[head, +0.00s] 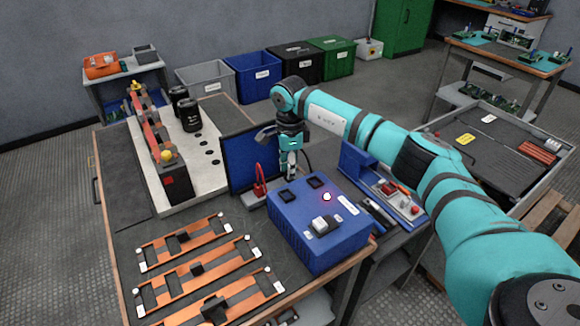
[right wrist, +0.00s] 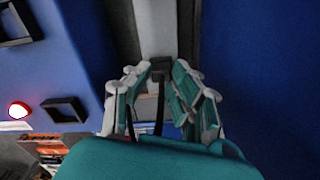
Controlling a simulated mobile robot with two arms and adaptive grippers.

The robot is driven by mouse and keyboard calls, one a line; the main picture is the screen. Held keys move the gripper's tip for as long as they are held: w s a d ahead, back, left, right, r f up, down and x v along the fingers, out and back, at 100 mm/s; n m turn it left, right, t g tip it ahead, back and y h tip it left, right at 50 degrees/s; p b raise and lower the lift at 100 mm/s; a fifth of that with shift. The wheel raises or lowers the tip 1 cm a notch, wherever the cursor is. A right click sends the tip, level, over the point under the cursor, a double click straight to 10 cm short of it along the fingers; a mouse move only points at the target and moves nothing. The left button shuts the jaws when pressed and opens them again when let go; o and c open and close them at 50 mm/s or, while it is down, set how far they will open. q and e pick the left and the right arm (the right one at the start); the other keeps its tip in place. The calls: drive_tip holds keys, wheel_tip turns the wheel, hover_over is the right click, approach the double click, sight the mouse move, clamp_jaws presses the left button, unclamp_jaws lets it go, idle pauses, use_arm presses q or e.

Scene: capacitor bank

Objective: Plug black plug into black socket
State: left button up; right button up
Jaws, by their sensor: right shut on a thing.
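My right gripper (head: 290,172) points down just behind the blue box (head: 318,240), near its back edge. In the right wrist view its teal and white fingers (right wrist: 161,75) are shut on a small black plug (right wrist: 161,64), with a dark cable (right wrist: 158,115) running back between them. Two black square sockets show on the box top, one left (head: 287,196) and one right (head: 315,182). In the right wrist view one socket (right wrist: 64,109) lies left of the fingers. The plug is apart from both sockets. My left gripper is out of view.
A red clamp-like tool (head: 260,186) stands left of the box, before an upright blue panel (head: 238,162). A blue holder (head: 357,165) stands on the right. Copper bars (head: 195,270) lie at the front left. A lit button (head: 327,197) is on the box.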

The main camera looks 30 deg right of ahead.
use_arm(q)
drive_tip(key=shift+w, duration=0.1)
use_arm(e)
drive_tip(key=o, duration=0.9)
drive_tip(key=shift+c, duration=0.2)
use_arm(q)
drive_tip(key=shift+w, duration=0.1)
use_arm(e)
drive_tip(key=shift+r, duration=3.95)
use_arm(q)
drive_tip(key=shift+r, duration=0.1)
